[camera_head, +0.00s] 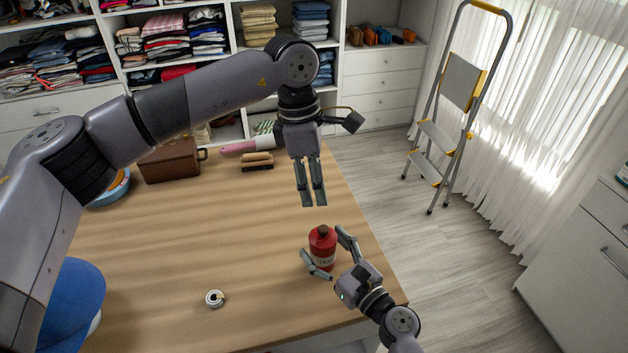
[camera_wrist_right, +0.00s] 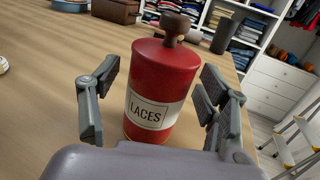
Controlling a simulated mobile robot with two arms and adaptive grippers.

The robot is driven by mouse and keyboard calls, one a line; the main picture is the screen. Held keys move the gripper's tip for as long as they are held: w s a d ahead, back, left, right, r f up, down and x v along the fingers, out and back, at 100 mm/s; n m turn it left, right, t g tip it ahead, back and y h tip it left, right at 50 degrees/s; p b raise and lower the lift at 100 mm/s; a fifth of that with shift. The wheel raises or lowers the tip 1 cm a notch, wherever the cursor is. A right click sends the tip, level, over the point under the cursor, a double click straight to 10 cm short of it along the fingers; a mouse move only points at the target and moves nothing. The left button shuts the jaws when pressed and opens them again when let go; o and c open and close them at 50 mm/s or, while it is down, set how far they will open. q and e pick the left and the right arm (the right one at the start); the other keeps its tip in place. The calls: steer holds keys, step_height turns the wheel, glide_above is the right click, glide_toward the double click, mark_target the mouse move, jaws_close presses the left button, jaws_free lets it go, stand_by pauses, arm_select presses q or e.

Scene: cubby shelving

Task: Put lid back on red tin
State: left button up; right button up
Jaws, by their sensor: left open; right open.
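A red tin (camera_head: 322,246) with a white "LACES" label stands upright near the table's right edge. In the right wrist view the tin (camera_wrist_right: 160,92) fills the middle. A brown knob (camera_wrist_right: 174,28) stands on its red top, so a lid appears to be on it; whether it is fully seated I cannot tell. My right gripper (camera_head: 322,241) is open, its fingers on either side of the tin, with gaps visible in the wrist view. My left gripper (camera_head: 313,199) is open and empty, pointing down above and behind the tin.
A small white ring-like item (camera_head: 215,299) lies on the wooden table (camera_head: 240,240). A brush (camera_head: 257,162), a brown case (camera_head: 171,160) and a blue cap (camera_head: 75,300) are also there. A stepladder (camera_head: 452,120) stands beyond. The table's middle is clear.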

steer(key=v, duration=1.1)
steer(key=shift+s+d, duration=0.25)
steer(key=shift+s, duration=0.05)
